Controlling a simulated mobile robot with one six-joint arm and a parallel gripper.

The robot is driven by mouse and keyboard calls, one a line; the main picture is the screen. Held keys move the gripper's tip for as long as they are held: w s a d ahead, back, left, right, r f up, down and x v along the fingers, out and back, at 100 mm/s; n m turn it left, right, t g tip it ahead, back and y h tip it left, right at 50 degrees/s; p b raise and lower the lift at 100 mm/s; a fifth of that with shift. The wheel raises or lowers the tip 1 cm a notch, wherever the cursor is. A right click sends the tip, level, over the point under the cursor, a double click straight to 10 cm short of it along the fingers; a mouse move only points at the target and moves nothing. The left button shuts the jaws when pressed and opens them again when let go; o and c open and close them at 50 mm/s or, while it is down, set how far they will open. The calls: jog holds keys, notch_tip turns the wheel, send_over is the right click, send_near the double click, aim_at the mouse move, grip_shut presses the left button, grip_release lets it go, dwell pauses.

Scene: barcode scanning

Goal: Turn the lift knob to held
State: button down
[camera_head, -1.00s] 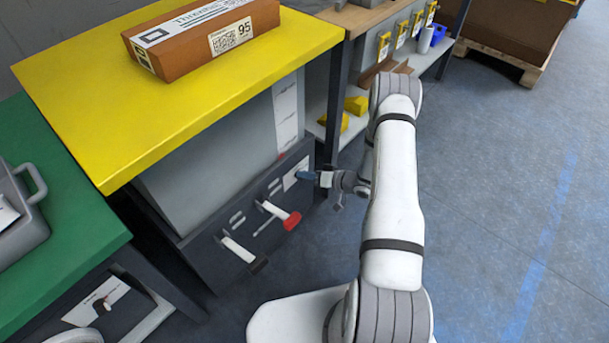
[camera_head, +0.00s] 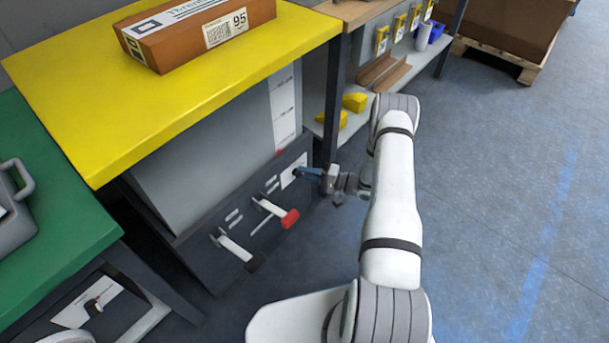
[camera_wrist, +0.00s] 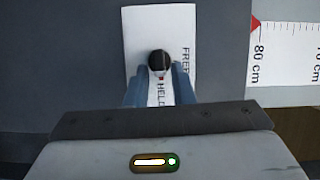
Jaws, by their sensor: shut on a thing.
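The lift knob (camera_wrist: 158,62) is a small, dark round knob on a white label plate (camera_wrist: 133,32) in the wrist view. A small red mark shows at its lower edge, beside the word HELD printed below it. The word FREE is printed to its right. My gripper (camera_wrist: 160,76) has its blue fingers on either side of the knob and is shut on it. In the head view my gripper (camera_head: 300,173) reaches the white plate at the right end of the dark panel (camera_head: 203,262). The fingers mostly hide the knob there.
A red-ended lever (camera_head: 290,218) and a black-ended lever (camera_head: 256,261) stick out of the panel left of my gripper. The yellow tabletop (camera_head: 110,110) overhangs above. A centimetre scale (camera_wrist: 290,52) is right of the plate. Open floor (camera_head: 500,200) lies to the right.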

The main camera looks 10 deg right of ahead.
jog(key=shift+s+a+f+m, duration=0.1)
jog(key=shift+a+f+m, duration=0.05)
jog(key=shift+a+m, duration=0.15)
dwell(0.4)
jog(key=c, duration=1.5)
grip_release()
jog(key=shift+d, duration=0.25)
jog(key=p+v, duration=0.1)
jog(key=v, duration=0.6)
jog(key=shift+s+d+f+p, duration=0.15)
jog(key=shift+d+p, duration=0.1)
jog(key=shift+p, duration=0.15)
